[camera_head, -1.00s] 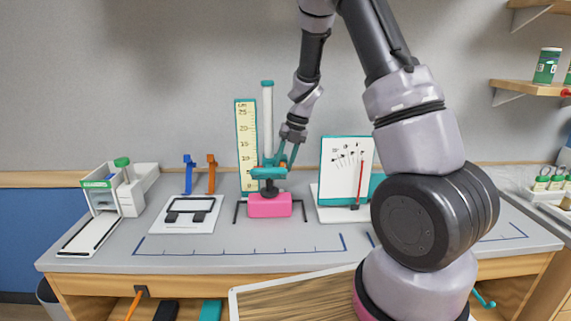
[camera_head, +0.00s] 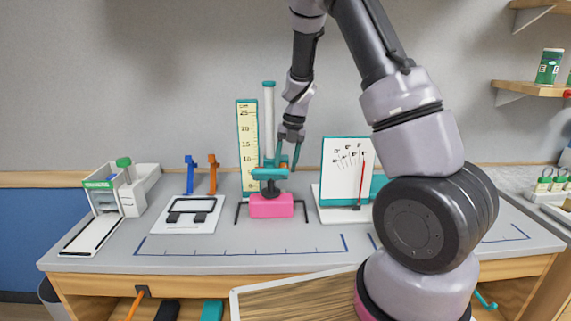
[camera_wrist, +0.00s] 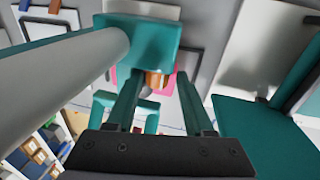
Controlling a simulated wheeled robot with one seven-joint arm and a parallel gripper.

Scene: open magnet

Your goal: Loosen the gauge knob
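The gauge stands mid-bench, with a white post (camera_head: 268,125), a yellow scale (camera_head: 247,140) and a teal carriage (camera_head: 262,175) low on the post. The post and the teal carriage block (camera_wrist: 150,42) also show large in the wrist view. A small orange-brown part, apparently the gauge knob (camera_wrist: 157,79), shows below that block, between my fingers. My gripper (camera_head: 289,164) points down at the carriage's right side. In the wrist view my gripper (camera_wrist: 160,88) has its teal fingers apart, with a visible gap beside the knob.
A pink block (camera_head: 271,206) sits under the carriage. A white dial board (camera_head: 346,165) with a red pointer stands close on the right. The bench front is clear.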

